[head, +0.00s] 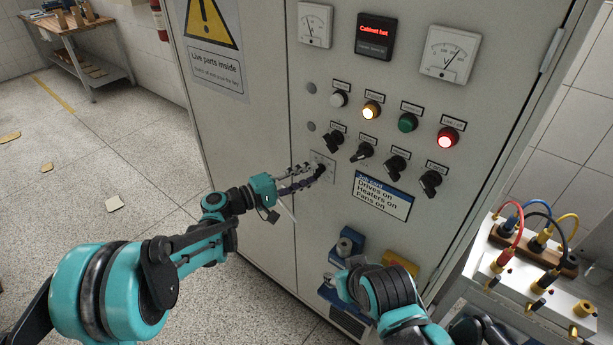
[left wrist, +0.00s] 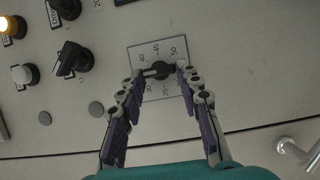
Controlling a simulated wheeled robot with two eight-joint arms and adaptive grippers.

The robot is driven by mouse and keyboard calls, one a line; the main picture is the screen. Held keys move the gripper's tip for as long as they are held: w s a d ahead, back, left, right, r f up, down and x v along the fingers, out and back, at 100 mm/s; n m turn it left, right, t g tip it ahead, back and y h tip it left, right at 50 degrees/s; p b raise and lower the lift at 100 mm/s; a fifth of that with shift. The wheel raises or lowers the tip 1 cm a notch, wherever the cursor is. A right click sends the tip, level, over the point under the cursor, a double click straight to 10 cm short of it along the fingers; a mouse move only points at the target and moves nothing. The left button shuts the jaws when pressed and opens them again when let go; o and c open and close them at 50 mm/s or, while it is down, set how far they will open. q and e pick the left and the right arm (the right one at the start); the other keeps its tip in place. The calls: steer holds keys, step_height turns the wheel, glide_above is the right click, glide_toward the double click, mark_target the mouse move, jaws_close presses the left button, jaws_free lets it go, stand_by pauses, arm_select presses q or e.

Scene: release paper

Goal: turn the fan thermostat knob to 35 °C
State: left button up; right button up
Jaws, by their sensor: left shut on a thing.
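The thermostat knob (left wrist: 157,70) is a small dark knob on a square light dial plate (left wrist: 160,52) with printed numbers. In the head view the plate (head: 325,166) is on the cabinet door, left of the blue-headed label. My left gripper (head: 321,170) reaches it from the left. In the left wrist view the left gripper (left wrist: 161,71) has one fingertip on each side of the knob and is shut on it. The fingers cover part of the plate and some numbers. The exact pointer reading is too small to tell.
The grey cabinet door (head: 250,130) carries gauges, lamps and several black selector switches (head: 395,168) right of the plate. A "Cabinet hot" display (head: 375,35) glows red. Blue and yellow fittings (head: 401,264) sit low on the door. A bench with coloured cables (head: 512,240) stands at right.

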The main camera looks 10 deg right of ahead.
stand_by(0.3)
arm_select(q)
steer(key=o, duration=1.2)
steer(key=shift+c, duration=0.2)
steer(key=v, duration=1.2)
steer(key=shift+s, duration=0.1)
